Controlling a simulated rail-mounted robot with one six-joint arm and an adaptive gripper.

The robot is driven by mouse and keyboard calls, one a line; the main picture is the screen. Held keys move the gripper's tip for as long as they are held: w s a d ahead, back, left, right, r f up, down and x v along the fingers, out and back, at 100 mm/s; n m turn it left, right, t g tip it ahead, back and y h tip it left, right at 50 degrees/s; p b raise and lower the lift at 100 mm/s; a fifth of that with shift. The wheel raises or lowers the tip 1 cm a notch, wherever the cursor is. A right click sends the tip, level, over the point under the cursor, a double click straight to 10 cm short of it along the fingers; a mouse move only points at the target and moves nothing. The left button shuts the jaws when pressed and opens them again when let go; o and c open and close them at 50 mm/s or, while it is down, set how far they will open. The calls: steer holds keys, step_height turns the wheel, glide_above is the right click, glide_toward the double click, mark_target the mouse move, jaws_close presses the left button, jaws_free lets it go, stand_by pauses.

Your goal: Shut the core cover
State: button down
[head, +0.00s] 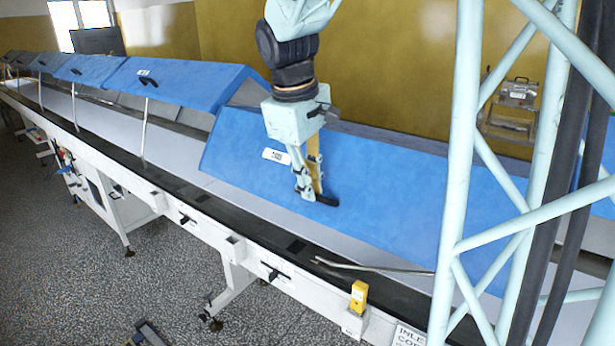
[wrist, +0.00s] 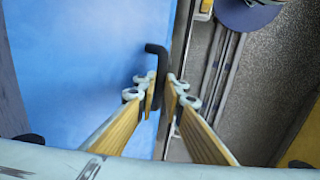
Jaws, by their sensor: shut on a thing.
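The blue core cover (head: 400,205) is the long panel under my gripper in the head view. It slopes down towards the front and sits lower than the neighbouring cover to its left. Its black handle (head: 329,201) is near the lower edge; the handle also shows in the wrist view (wrist: 155,49), beside the blue panel (wrist: 90,60). My gripper (head: 314,192) is shut on the handle, with its yellow-padded fingers (wrist: 161,95) on either side of it. I cannot tell whether the cover's lower edge touches the frame.
More blue covers (head: 172,82) stand raised on the left, with thin prop rods (head: 145,130). A loose-looking rod (head: 375,268) lies along the dark front ledge (head: 270,238). A yellow box (head: 358,296) stands at the front edge. The speckled floor (head: 110,270) in front is largely clear.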

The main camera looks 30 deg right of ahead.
steer(key=c, duration=3.5)
jaws_free()
steer(key=shift+s+a+f, duration=0.25)
steer(key=shift+a+f, duration=0.3)
steer(key=o, duration=0.3)
steer(key=shift+a+r, duration=0.1)
steer(key=shift+r, duration=0.05)
steer(key=o, duration=0.5)
steer(key=shift+d, duration=0.25)
steer(key=shift+w, duration=0.1)
steer(key=shift+r, duration=0.1)
steer(key=v, duration=1.1)
steer(key=shift+a+r, duration=0.1)
steer(key=shift+r, duration=0.3)
